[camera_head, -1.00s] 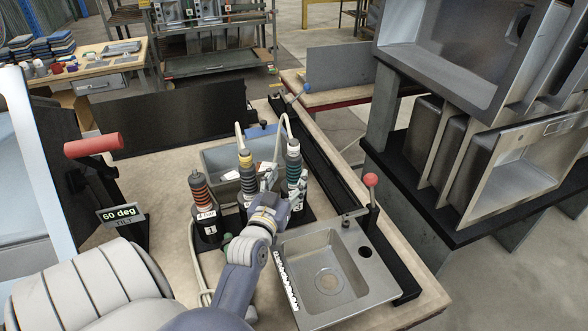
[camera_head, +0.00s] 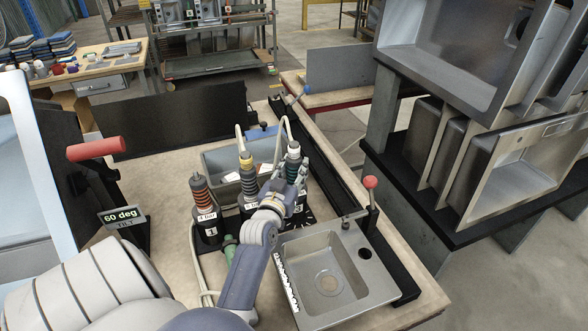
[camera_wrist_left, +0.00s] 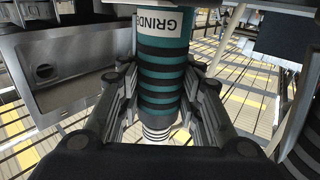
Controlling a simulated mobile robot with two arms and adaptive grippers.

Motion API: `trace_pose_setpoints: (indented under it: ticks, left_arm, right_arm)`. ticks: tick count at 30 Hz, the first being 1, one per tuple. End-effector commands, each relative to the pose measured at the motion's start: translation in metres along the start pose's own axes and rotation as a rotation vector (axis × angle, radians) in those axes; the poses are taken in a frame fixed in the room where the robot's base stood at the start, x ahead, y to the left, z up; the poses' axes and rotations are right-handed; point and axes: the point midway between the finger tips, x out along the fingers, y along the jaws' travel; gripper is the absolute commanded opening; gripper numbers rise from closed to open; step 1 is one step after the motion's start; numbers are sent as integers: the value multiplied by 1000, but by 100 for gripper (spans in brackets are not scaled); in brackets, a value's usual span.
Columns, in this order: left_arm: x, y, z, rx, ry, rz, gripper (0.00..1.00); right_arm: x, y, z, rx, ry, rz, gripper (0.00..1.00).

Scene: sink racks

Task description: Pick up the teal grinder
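The teal grinder (camera_head: 293,165) stands upright in the rightmost place of a black holder, with a pale hose from its top. In the left wrist view the grinder (camera_wrist_left: 162,75) appears with dark bands and a white label reading "GRIND". My left gripper (camera_head: 292,194) is at the grinder in the head view. In the left wrist view the fingers of my left gripper (camera_wrist_left: 163,90) lie on either side of the body, close to it. They look open; contact is hard to make out. My right gripper is not in view.
An orange-banded tool (camera_head: 201,195) and a yellow-topped tool (camera_head: 247,178) stand left of the grinder. A steel sink (camera_head: 335,265) lies to the right, with a red-knobbed lever (camera_head: 370,183) beside it. A grey bin (camera_head: 225,160) is behind the tools.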

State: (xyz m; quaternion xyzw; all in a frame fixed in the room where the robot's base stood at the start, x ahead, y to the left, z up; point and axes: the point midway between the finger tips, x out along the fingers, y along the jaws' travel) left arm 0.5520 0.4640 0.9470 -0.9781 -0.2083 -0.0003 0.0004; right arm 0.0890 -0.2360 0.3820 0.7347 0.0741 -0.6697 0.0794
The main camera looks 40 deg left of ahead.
Motion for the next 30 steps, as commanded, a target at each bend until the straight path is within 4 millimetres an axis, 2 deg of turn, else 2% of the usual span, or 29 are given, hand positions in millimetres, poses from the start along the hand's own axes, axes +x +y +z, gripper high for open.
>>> trace_pose_setpoints:
  ticks: [10, 14, 21, 27, 30]
  left_arm:
    - [1, 0, -11, -1, 10, -1, 0]
    - [0, 0, -31, -3, 12, -2, 0]
    - [0, 0, -77, -1, 14, -1, 0]
    - [0, 0, -99, -1, 10, -1, 0]
    - [0, 0, -103, 0, 8, -1, 0]
  right_arm:
    - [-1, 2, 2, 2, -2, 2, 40]
    - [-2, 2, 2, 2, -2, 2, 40]
    - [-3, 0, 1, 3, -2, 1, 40]
    - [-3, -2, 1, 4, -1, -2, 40]
    - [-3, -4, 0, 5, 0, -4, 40]
